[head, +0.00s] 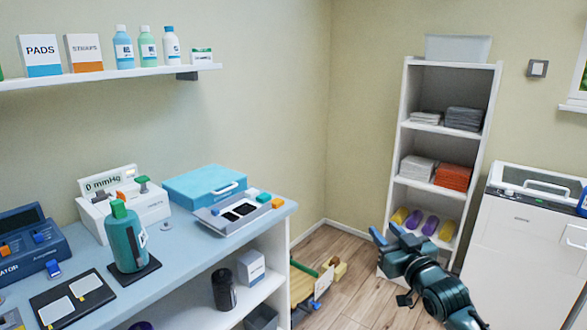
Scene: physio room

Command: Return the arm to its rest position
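My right gripper (387,234) is in the head view, at the end of my dark teal arm (440,290), which comes in from the lower right. Its two blue-tipped fingers are spread a little apart, with nothing seen between them. It is in the air in front of the lower part of the white shelf unit, right of the blue-topped counter (185,245). My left gripper is not in view.
A teal bottle (126,245) and a pressure device (122,207) stand on the counter. The white shelf unit (398,165) holds towels and rolls. A white cabinet (520,240) stands at right. Wooden floor (350,290) shows between counter and arm.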

